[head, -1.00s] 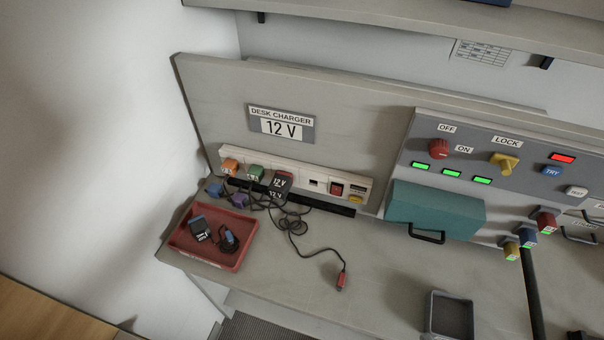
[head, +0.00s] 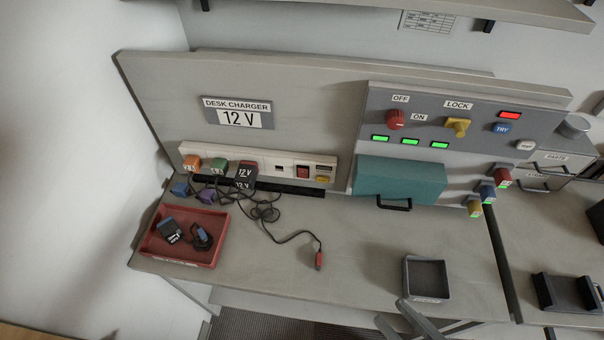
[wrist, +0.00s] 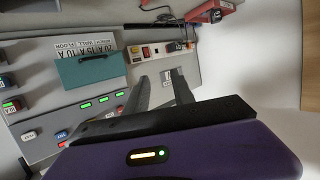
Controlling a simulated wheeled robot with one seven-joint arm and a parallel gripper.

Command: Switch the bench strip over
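The bench strip (head: 285,165) is a cream power strip under a "DESK CHARGER 12 V" sign (head: 238,113). An orange plug (head: 192,163), a green plug (head: 219,166) and a black-and-red 12 V adapter (head: 244,173) sit along its left part. One socket is bare, beside a red rocker switch (head: 303,173); a yellow piece (head: 323,179) is at the right end. The switch's position is too small to tell. In the wrist view the strip (wrist: 170,48) lies beyond the fingertips. My gripper (wrist: 160,76) is open and empty, its fingers apart, touching nothing.
A red tray (head: 147,250) with a dark adapter stands left; a cable with a red end (head: 319,260) lies on the bench. Right are a teal box (head: 400,178), a control panel (head: 470,150) with knobs and lights, and a small grey tray (head: 410,288).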

